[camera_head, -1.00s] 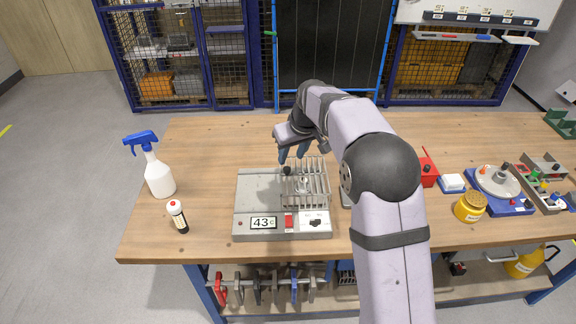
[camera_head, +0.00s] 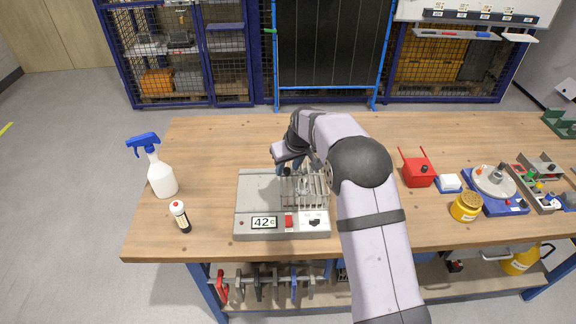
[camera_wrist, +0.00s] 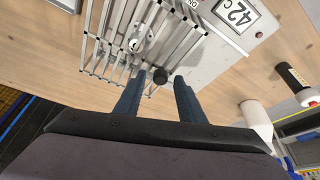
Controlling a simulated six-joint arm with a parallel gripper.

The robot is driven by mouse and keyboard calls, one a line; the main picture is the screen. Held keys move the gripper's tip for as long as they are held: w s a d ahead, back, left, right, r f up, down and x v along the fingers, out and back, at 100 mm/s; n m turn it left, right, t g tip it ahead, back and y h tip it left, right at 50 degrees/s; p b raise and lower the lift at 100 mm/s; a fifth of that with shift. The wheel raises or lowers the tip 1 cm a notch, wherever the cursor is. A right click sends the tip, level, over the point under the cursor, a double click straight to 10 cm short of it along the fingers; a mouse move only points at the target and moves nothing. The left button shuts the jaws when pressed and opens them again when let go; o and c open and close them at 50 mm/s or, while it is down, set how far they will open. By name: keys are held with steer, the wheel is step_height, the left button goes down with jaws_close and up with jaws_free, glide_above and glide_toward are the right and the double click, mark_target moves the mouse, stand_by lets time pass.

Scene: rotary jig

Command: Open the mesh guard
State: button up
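The mesh guard (camera_head: 318,189) is a cage of thin metal bars over the right part of the grey jig (camera_head: 256,200). It looks closed, lying over a small metal part that shows through the bars. In the wrist view the guard (camera_wrist: 118,40) is at the upper middle, with a black knob (camera_wrist: 160,75) at its edge. My gripper (camera_wrist: 158,78) is open, its two blue fingertips on either side of the knob with a visible gap. In the head view my gripper (camera_head: 288,166) is at the guard's left rear, partly hiding it.
The jig has a display (camera_head: 264,222) reading 42 and a red switch (camera_head: 289,221). A red box (camera_head: 418,174) and a yellow jar (camera_head: 466,207) are to the right. The table's back left is clear.

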jaws_close()
steer(key=a, duration=1.3)
steer(key=shift+p, duration=0.35)
steer(key=shift+d, duration=0.1)
jaws_free()
steer(key=b+v, duration=0.3)
steer(key=v, duration=0.4)
steer(key=shift+r, duration=0.15)
steer(key=shift+d, duration=0.1)
